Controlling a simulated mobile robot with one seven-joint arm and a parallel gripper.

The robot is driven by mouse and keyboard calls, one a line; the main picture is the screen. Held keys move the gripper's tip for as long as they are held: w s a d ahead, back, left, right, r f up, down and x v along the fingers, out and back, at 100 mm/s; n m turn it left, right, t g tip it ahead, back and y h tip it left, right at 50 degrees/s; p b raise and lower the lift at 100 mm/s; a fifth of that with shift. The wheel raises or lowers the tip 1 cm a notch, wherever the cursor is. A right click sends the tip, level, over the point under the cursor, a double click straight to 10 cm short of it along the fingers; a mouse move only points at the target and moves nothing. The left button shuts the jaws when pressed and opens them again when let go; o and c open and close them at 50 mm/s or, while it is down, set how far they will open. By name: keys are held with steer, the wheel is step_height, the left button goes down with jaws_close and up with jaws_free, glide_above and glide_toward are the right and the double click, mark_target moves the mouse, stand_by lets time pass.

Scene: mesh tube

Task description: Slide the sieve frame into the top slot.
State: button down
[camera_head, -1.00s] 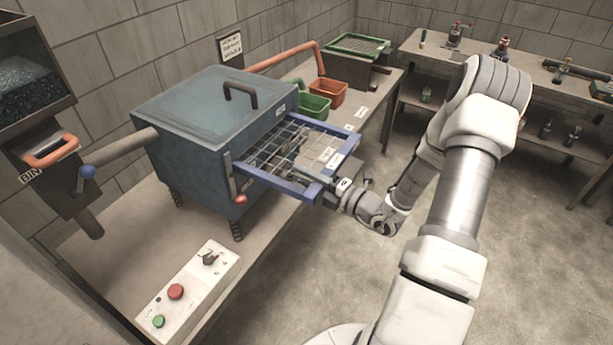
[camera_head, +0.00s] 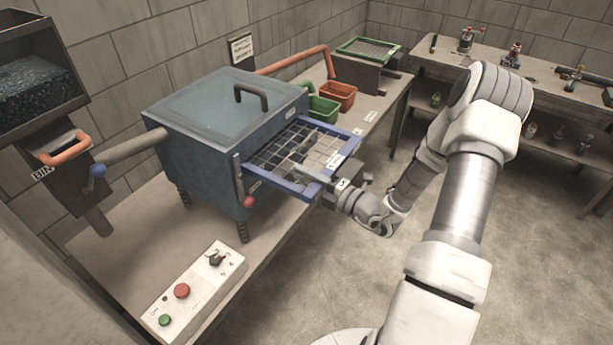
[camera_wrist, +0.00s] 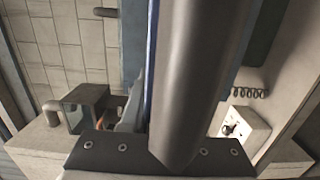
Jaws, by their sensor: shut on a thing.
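The blue sieve frame (camera_head: 283,184) with its wire mesh (camera_head: 300,150) sticks out level from the right side of the grey-blue machine box (camera_head: 215,135). Its inner end is inside the box's side opening, so that part is hidden. My gripper (camera_head: 338,184) is shut on the outer bar of the frame. In the wrist view a large dark grey finger (camera_wrist: 200,80) fills the middle. A thin blue strip of the frame (camera_wrist: 152,60) shows beside it. Which slot the inner end is in cannot be told.
A control panel (camera_head: 195,290) with red and green buttons lies on the bench in front. Green (camera_head: 322,108) and orange (camera_head: 340,95) bins and a green-framed screen (camera_head: 368,50) stand behind. A red-knobbed lever (camera_head: 248,200) hangs by the opening. The floor at right is clear.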

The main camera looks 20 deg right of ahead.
mark_target(293, 172)
steer(key=shift+x, duration=1.6)
steer(key=c, duration=0.6)
jaws_free()
steer(key=shift+s+a, duration=0.1)
steer(key=shift+o, duration=0.2)
steer(key=shift+f, duration=0.1)
steer(key=shift+s, duration=0.15)
steer(key=b+v, duration=0.1)
steer(key=v, duration=1.6)
